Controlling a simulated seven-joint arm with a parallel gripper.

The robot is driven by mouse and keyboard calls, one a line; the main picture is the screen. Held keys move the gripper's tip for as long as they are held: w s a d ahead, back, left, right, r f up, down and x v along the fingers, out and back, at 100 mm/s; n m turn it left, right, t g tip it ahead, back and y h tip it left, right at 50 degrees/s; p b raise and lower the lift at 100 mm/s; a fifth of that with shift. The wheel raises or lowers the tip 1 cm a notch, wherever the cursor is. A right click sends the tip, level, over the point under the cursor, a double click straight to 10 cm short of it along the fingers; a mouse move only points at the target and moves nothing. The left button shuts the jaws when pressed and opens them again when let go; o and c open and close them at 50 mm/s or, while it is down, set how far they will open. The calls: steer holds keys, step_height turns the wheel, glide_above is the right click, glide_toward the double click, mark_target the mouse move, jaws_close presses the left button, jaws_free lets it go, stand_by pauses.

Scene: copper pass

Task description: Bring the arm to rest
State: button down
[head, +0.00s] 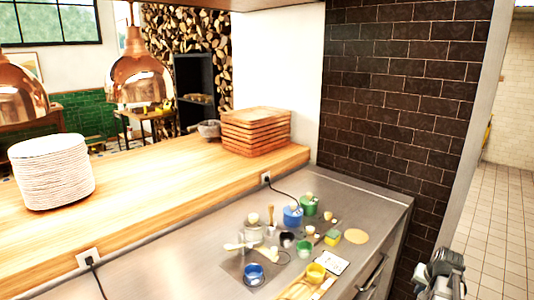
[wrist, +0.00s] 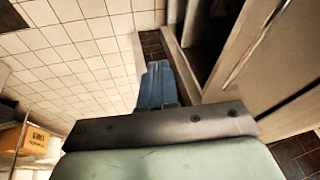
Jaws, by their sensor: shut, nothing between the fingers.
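My gripper (wrist: 157,68) is in the wrist view, its blue-grey fingers together with nothing between them. It hangs in free air over the tiled floor, beside the front of a counter or cabinet. In the head view part of my arm shows as a dark grey shape at the bottom right, to the right of the steel counter (head: 190,262) and clear of the things on it. Its fingertips cannot be made out there.
Small items, among them a blue pot (head: 292,216), a blue cup (head: 253,275) and a yellow cup (head: 316,272), stand on the counter. A wooden shelf behind holds stacked plates (head: 52,170) and wooden trays (head: 256,131). Copper lamps (head: 139,78) hang above. The tiled floor (head: 505,215) at right is clear.

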steer(key=s+a+f+n+g, duration=0.1)
steer(key=s+a+f+g, duration=0.1)
steer(key=s+a+f, duration=0.5)
steer(key=s+a+f+n+g+y, duration=0.1)
steer(key=s+a+f+g, duration=0.3)
steer(key=f, duration=0.6)
steer(key=s+a+f+n, duration=0.1)
steer(key=s+a+f, duration=0.3)
steer(key=a+f, duration=0.4)
steer(key=s+a+f+n+g, duration=0.2)
steer(key=s+a+f, duration=0.4)
steer(key=s, duration=0.5)
steer(key=s+a+f+n+g, duration=0.2)
steer(key=s+a+f+g, duration=0.1)
steer(key=s+a+f, duration=0.4)
steer(key=s+a, duration=0.3)
steer(key=s, duration=0.1)
steer(key=shift+s+f, duration=0.3)
